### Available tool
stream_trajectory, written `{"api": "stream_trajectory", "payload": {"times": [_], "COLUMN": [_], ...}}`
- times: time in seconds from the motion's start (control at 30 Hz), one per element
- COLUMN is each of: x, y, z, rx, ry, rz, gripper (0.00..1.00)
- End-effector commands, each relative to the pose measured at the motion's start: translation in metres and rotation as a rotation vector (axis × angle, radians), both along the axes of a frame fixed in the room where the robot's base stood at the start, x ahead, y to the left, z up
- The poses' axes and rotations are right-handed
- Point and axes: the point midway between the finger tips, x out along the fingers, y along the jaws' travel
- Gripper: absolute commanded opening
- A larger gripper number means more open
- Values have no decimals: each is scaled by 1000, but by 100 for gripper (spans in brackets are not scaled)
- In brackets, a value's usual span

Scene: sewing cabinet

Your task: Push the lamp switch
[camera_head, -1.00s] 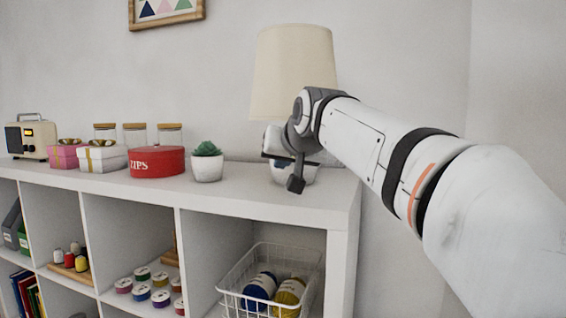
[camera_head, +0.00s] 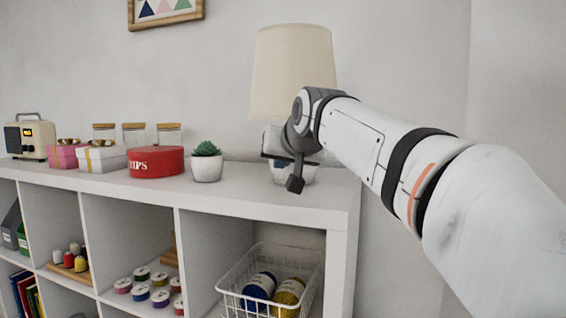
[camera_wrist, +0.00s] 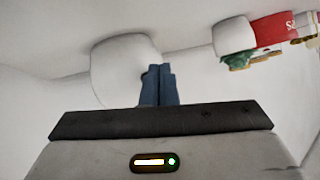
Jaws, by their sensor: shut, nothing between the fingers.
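The lamp stands on the cabinet top, with a cream shade (camera_head: 292,65) above a rounded white base (camera_head: 280,172). My gripper (camera_head: 295,184) is in front of the base in the head view and hides much of it. In the wrist view, which shows the scene upside down, the blue fingers of my gripper (camera_wrist: 158,72) are closed together and empty. They point at the white lamp base (camera_wrist: 112,65) and overlap it in the picture; I cannot tell whether they touch it. I cannot make out the switch.
Left of the lamp on the cabinet top (camera_head: 240,195) are a potted succulent (camera_head: 207,168), a red tin (camera_head: 157,162), gift boxes (camera_head: 100,159), jars and a radio (camera_head: 30,138). A wire basket (camera_head: 235,296) sits in the shelf below. The wall is close behind.

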Motion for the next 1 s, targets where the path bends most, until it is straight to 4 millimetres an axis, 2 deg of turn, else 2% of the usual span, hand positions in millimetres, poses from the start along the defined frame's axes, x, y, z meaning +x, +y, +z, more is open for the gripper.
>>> {"api": "stream_trajectory", "payload": {"times": [0.33,1.0], "x": [8,9], "y": [-2,-2], "z": [0,0], "rx": [-1,0], "ry": [1,0], "rz": [2,2], "gripper": [0,0]}}
